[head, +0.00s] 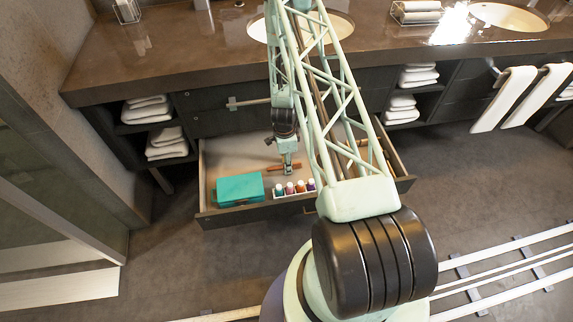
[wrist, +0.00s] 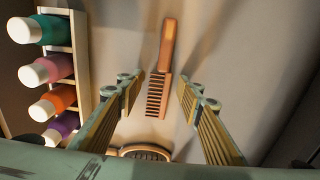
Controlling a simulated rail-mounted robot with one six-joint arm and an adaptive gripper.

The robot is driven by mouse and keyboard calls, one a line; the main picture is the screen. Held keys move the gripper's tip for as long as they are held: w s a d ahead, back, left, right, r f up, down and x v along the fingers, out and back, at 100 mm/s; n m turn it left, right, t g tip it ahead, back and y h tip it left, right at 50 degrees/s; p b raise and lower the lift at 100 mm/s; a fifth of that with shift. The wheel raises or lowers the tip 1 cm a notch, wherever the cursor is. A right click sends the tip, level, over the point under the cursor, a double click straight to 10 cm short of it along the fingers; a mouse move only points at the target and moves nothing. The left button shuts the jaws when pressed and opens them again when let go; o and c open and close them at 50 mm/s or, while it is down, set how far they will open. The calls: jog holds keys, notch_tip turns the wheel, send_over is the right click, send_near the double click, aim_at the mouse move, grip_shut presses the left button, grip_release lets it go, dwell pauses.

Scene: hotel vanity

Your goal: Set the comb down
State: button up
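The orange-brown comb (wrist: 168,45) lies on the floor of the pulled-out drawer (head: 225,158), its teeth toward the bottom of the wrist view. It also shows in the head view as a small brown strip (head: 273,168) beside my gripper (head: 288,168). In the wrist view my gripper (wrist: 161,84) is open, with one finger on each side of the comb's toothed part. Gaps show between both fingers and the comb. Its height above the drawer floor is hard to tell.
A rack of several capped bottles (wrist: 60,68) stands left of the fingers. A teal box (head: 239,188) sits in the drawer's front left. A round, dark-centred object (wrist: 146,152) is partly hidden below the comb. Bare drawer floor lies to the right in the wrist view.

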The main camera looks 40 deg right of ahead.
jog(key=shift+r, duration=0.2)
notch_tip(320, 180, up, 12)
jog(key=p, duration=0.5)
jog(key=shift+w+a, duration=0.15)
jog(key=shift+a, duration=0.05)
dwell(0.3)
dwell(0.6)
